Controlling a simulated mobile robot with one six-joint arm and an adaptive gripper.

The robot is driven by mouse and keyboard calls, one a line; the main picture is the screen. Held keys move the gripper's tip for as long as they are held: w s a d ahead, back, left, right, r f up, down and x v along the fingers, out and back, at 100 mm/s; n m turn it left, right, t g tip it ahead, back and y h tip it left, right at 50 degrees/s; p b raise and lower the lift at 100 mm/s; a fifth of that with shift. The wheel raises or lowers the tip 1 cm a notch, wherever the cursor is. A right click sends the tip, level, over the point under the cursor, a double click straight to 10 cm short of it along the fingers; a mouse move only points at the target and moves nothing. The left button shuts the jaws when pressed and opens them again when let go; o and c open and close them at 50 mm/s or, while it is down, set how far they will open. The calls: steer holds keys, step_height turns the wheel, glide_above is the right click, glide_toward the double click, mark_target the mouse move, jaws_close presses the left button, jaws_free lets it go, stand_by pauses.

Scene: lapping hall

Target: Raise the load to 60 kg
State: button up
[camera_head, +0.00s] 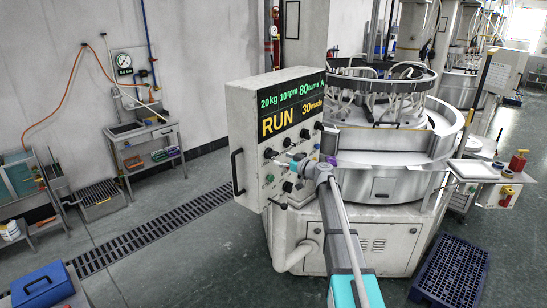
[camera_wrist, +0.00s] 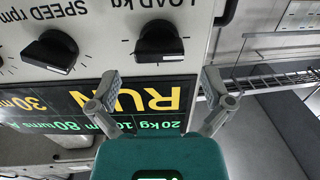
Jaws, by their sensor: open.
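In the head view the load knob (camera_head: 269,153) is at the left end of the knob row under the display. My gripper (camera_head: 295,166) is open and empty, in front of the panel. The knob is not between the fingertips. The SPEED rpm knob (camera_wrist: 50,52) is beside it.
The panel has a black side handle (camera_head: 237,172) and more knobs and buttons. The round lapping machine (camera_head: 385,145) stands behind the panel. A small bench (camera_head: 145,135) stands by the wall.

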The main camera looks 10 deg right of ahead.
mark_target(275, 156)
steer(key=shift+x, duration=1.9)
